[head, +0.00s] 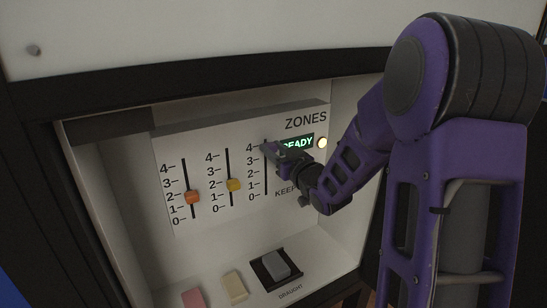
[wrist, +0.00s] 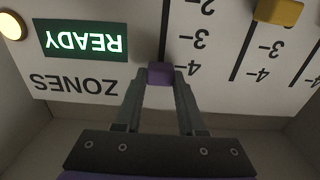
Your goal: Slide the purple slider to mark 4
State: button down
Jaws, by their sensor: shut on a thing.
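The purple slider (wrist: 160,73) is on the rightmost of three vertical slots in the white ZONES panel (head: 222,136). My gripper (head: 270,150) is at the top of that slot, and its fingers are closed on both sides of the slider in the wrist view (wrist: 160,76). The wrist view is upside down. There the slider is about level with the printed mark 4 (wrist: 192,69), near the end of the slot. In the head view the fingers largely hide the slider.
An orange slider (head: 192,197) sits between marks 1 and 2, and a yellow slider (head: 234,185) near mark 2. A green READY display (head: 299,142) and a lit round lamp (head: 322,142) are right of the slots. Pink (head: 193,298), cream (head: 235,287) and grey (head: 276,264) blocks are below.

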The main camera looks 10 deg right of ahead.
jog(key=shift+w+r, duration=0.1)
jog(key=shift+r, duration=0.2)
jog(key=shift+c, duration=2.4)
grip_release()
jog(key=shift+f, duration=0.15)
